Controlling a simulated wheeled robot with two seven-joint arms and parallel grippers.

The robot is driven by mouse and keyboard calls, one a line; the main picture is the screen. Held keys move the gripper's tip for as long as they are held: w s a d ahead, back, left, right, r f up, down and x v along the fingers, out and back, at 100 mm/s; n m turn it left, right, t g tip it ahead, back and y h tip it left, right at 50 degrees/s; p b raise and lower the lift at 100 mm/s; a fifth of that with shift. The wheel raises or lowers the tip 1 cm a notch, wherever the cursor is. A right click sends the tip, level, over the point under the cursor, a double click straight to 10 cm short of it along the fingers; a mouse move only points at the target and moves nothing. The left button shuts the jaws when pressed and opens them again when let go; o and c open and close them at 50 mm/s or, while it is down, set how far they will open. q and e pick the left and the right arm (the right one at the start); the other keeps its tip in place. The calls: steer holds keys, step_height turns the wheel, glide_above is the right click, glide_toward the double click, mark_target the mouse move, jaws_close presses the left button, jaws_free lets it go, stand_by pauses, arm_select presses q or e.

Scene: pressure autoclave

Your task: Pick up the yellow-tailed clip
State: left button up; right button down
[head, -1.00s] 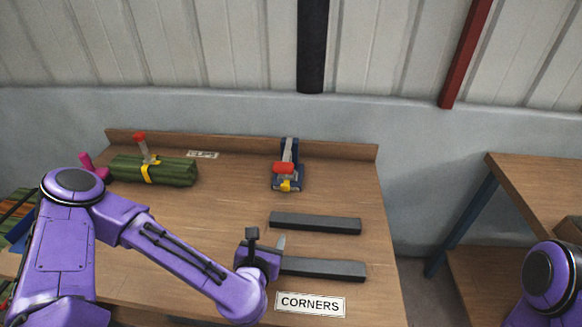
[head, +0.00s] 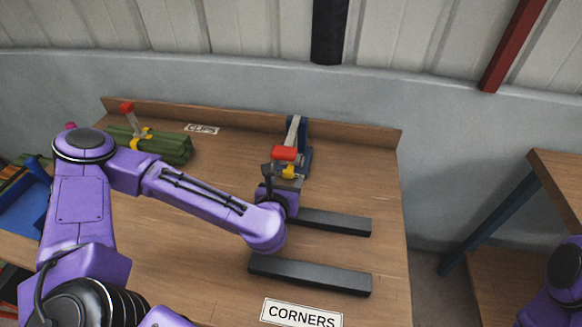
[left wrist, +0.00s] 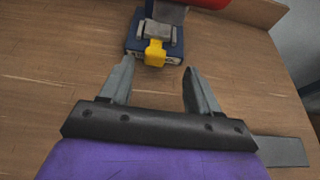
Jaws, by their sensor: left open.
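The yellow-tailed clip (left wrist: 154,50) is a blue and grey metal piece with a yellow tab at its near end and a red handle. It stands on the table near the back; in the head view its yellow tail (head: 289,172) and red handle (head: 284,153) show just beyond my left gripper (head: 284,178). In the left wrist view my left gripper (left wrist: 156,85) is open, its two grey fingers pointing at the yellow tail, which lies just ahead between their lines. Nothing is between the fingers. My right gripper is out of view.
Two dark bars (head: 310,275) (head: 335,221) lie on the wooden table (head: 190,245) near a CORNERS label (head: 301,314). A green bundle with another yellow-and-red clip (head: 165,146) lies at back left. A low back ledge (head: 350,133) edges the table.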

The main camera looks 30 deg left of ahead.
mark_target(287, 173)
arm_select(q)
steer(key=x, duration=0.2)
steer(key=p+x, duration=0.1)
steer(key=x, duration=0.1)
steer(key=shift+s+a+r, duration=0.1)
steer(key=shift+a, duration=0.3)
steer(key=shift+w+f, duration=0.25)
steer(key=shift+w, duration=0.1)
steer(key=shift+s, duration=0.1)
jaws_close()
steer(key=shift+r, duration=0.2)
